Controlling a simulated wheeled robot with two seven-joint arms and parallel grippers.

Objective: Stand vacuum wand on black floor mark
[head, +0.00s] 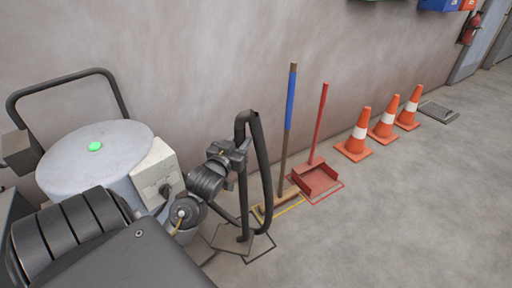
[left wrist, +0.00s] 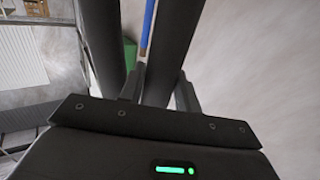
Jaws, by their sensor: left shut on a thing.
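The vacuum wand (head: 264,165) is a black bent tube, roughly upright, in the middle of the head view. My left gripper (head: 240,152) is shut on its upper part. In the left wrist view the wand (left wrist: 168,45) runs between the two fingers (left wrist: 162,90). The black floor mark (head: 262,252) is a thin dark outline on the floor near the wall. The wand's lower end shows over or inside that outline; I cannot tell whether it touches the floor. My arm hides some of the area to the left. My right gripper is not in view.
A broom with a blue handle (head: 290,100) stands on a yellow mark right of the wand. A red dustpan (head: 316,178) is on a red mark beyond it. Several orange cones (head: 362,135) line the wall. A grey drum vacuum (head: 90,160) stands left. The right floor is clear.

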